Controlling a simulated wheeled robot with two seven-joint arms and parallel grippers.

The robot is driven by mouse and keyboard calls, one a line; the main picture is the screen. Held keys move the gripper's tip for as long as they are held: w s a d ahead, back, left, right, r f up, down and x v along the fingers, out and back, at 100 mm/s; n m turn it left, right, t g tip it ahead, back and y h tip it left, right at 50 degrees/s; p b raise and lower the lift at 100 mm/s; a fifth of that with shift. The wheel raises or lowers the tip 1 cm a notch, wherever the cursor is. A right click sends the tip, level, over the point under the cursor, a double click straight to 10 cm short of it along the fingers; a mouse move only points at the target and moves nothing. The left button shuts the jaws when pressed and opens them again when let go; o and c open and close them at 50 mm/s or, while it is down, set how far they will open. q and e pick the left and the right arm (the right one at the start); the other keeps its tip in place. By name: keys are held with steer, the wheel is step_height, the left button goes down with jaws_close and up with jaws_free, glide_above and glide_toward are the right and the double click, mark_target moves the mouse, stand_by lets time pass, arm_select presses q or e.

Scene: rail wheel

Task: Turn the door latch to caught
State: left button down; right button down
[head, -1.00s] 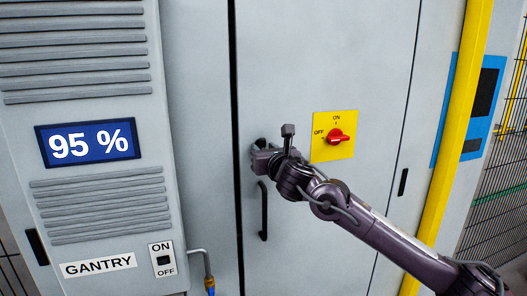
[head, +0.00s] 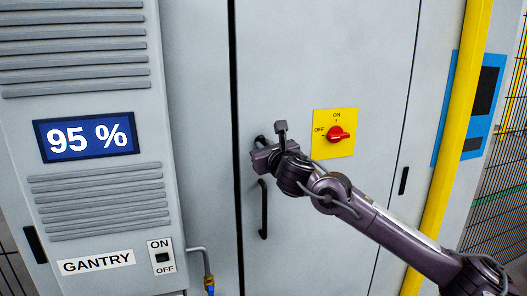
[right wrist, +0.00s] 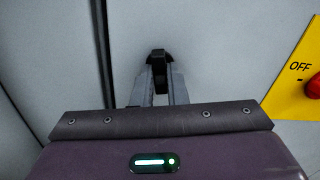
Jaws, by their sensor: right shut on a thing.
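The door latch (right wrist: 158,57) is a small black part on the grey cabinet door (head: 320,50), close to the door's left edge. In the right wrist view it sits between the two fingers of my right gripper (right wrist: 159,84), which is shut on it. In the head view my right gripper (head: 262,154) is at the latch, just above the black door handle (head: 264,210), and hides much of the latch. How far the latch is turned cannot be told. My left gripper is not in view.
A red rotary switch (head: 338,133) on a yellow plate is right of my gripper. On the left is a cabinet with a blue 95 % display (head: 87,140) and a GANTRY switch (head: 162,257). A yellow post (head: 452,140) stands at the right.

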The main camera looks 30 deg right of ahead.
steer(key=n+b, duration=0.1)
steer(key=n, duration=0.1)
steer(key=shift+n, duration=0.3)
steer(key=shift+n+b, duration=1.25)
steer(key=shift+n, duration=1.05)
